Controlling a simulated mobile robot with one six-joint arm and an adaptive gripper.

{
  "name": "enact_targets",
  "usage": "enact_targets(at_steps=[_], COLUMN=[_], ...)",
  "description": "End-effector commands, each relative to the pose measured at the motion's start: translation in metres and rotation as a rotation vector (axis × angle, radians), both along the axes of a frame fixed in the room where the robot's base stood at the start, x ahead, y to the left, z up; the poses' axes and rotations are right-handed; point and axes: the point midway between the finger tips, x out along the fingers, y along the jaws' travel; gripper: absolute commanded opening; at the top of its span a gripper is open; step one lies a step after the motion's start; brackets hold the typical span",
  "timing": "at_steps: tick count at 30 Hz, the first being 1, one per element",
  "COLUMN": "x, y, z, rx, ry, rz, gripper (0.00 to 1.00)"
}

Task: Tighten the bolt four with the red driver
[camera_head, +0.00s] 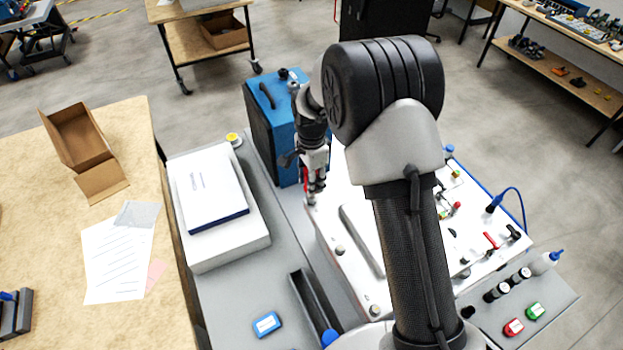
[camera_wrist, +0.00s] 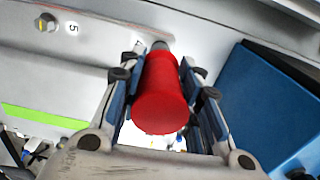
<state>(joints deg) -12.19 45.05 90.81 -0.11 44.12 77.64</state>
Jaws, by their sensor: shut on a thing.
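My gripper (camera_head: 315,182) points down at the far left corner of the white analyser panel (camera_head: 328,232). In the wrist view its fingers are shut on the red driver (camera_wrist: 163,98), one on each side of the handle. A thin strip of the red driver (camera_head: 306,182) shows beside the fingers in the head view. The driver's grey shaft end (camera_wrist: 160,46) points at the panel surface. Whether its tip touches a bolt is hidden by the handle, and bolt four itself cannot be made out. A bolt (camera_wrist: 46,22) marked 5 sits at the upper left in the wrist view.
A blue case (camera_head: 268,125) stands close behind my gripper; it also fills the right of the wrist view (camera_wrist: 268,105). A white box (camera_head: 212,190) lies on the grey bench to the left. Several coloured parts and a blue cable (camera_head: 520,203) are at the panel's right.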

Motion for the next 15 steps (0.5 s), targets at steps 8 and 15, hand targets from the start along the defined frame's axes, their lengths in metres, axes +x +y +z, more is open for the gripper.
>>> enact_targets(at_steps=[8,15], x=[0.0001,0.0002], y=[0.0,0.0001], z=[-0.0046,-0.0081], rx=[0.0,0.0], ry=[0.0,-0.001], rz=[0.0,0.0], gripper=[0.0,0.0])
